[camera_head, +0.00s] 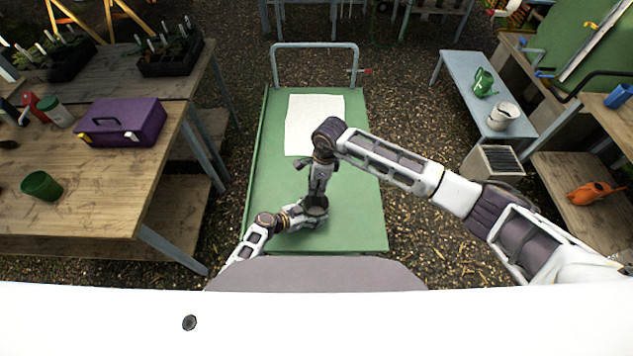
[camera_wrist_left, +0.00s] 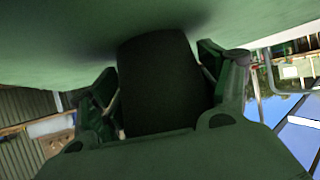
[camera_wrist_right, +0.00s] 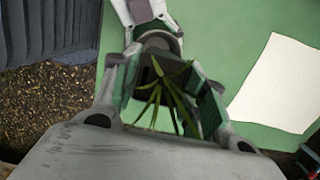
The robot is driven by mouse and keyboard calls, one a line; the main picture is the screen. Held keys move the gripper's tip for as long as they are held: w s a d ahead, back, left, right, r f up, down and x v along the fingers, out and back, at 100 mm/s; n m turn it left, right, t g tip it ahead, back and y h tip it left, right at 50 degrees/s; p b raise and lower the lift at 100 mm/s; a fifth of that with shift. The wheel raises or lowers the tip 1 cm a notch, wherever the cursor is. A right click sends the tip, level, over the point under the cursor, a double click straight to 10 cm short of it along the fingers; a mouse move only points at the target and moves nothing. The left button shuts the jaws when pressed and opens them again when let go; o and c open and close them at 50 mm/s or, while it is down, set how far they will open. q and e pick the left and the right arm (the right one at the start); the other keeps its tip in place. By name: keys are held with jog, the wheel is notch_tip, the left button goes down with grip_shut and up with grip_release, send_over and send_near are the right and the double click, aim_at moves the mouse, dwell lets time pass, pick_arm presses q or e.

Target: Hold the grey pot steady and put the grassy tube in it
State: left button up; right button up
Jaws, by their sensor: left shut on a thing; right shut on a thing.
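The grey pot (camera_head: 316,210) stands on the green trolley bed (camera_head: 345,225), near its front edge. My left gripper (camera_head: 308,216) is shut on it from the left side. In the left wrist view the pot (camera_wrist_left: 160,85) is a dark shape between the fingers. My right gripper (camera_head: 318,192) points down right over the pot and is shut on the grassy tube (camera_wrist_right: 165,92). Thin green leaves stick out toward the right wrist camera. The pot's round rim (camera_wrist_right: 158,38) shows just beyond the fingers. How far the tube's lower end reaches into the pot is hidden.
A white sheet (camera_head: 305,112) lies on the trolley behind the pot. The trolley handle (camera_head: 313,46) is at the far end. A wooden bench with a purple toolbox (camera_head: 122,121) and a green pot (camera_head: 41,186) stands at left. A bench with a green watering can (camera_head: 484,82) stands at right.

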aim_at(317, 199)
jog(key=shift+f, duration=5.4)
jog(key=o, duration=1.5)
jog(key=shift+d+r, duration=0.3)
jog(key=shift+r, duration=1.65)
jog(key=shift+d+r, duration=0.3)
jog(key=shift+r, duration=1.7)
jog(key=shift+d+r, duration=0.3)
jog(key=shift+r, duration=1.65)
pick_arm(q)
jog(key=o, duration=0.8)
jog(key=shift+a, duration=0.15)
